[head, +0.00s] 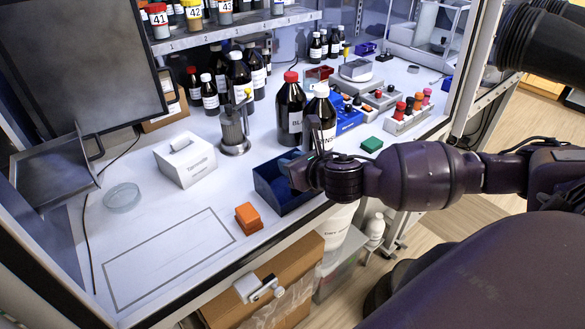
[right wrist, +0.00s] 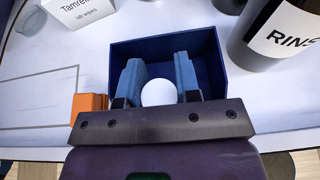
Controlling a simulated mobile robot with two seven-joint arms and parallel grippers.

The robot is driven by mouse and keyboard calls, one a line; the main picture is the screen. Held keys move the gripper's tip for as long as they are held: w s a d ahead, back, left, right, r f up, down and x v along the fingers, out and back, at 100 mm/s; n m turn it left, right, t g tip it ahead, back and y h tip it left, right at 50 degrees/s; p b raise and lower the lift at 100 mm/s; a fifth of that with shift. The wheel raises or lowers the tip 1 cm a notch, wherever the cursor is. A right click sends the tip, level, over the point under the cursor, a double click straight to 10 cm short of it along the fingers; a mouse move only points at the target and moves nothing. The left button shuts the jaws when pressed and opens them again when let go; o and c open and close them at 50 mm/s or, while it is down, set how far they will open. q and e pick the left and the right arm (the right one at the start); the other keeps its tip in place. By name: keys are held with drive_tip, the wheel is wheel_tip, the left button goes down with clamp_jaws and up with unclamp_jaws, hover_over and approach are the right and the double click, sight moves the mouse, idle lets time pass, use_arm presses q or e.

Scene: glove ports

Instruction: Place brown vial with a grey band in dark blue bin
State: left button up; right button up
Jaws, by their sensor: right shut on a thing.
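The dark blue bin (head: 265,188) is an open box near the front edge of the bench. My right gripper (head: 297,168) is over it, at its right side in the head view. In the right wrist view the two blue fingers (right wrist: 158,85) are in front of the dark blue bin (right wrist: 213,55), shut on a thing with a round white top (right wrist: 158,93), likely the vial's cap. No brown glass or grey band shows on it. I cannot tell its height above the bin floor. My left gripper is not in view.
Two large dark bottles, one red-capped (head: 290,108) and one white-capped (head: 321,110), stand close behind the bin. Orange blocks (head: 249,218) lie to its left. A white wipes box (head: 185,160) and a glass dish (head: 122,197) stand farther left, with clear bench between.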

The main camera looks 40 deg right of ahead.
drive_tip(key=shift+f, duration=0.65)
drive_tip(key=shift+f, duration=0.1)
drive_tip(key=o, duration=0.9)
drive_tip(key=v, duration=1.2)
